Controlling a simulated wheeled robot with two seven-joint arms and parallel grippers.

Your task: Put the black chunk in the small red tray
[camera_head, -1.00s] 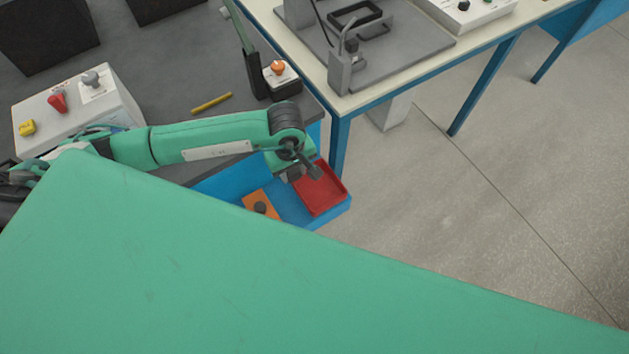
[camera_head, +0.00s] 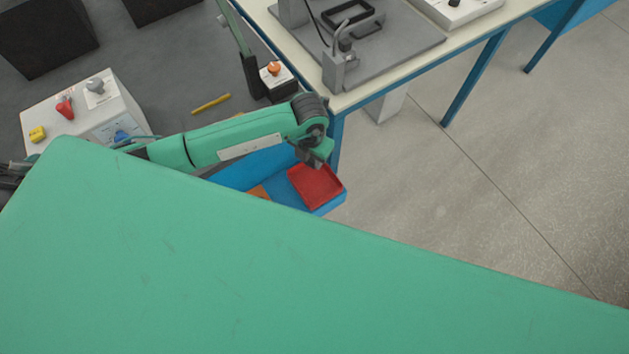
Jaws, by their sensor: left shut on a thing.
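The small red tray (camera_head: 318,188) lies at the right end of a blue bin (camera_head: 330,204) beside the table leg. My left gripper (camera_head: 311,157) is above the red tray's far left edge, pointing down. It is shut on a small dark piece, which I take for the black chunk; the dark fingers make its outline hard to tell. An orange tray (camera_head: 259,192) lies left of the red tray, mostly hidden by my green body part in front. My right gripper is not in view.
A pale table (camera_head: 375,95) with a grey fixture (camera_head: 340,68) stands just behind the bin. A box with an orange button (camera_head: 275,75) and a yellow stick (camera_head: 211,104) lie on the grey surface. Open floor is at the right.

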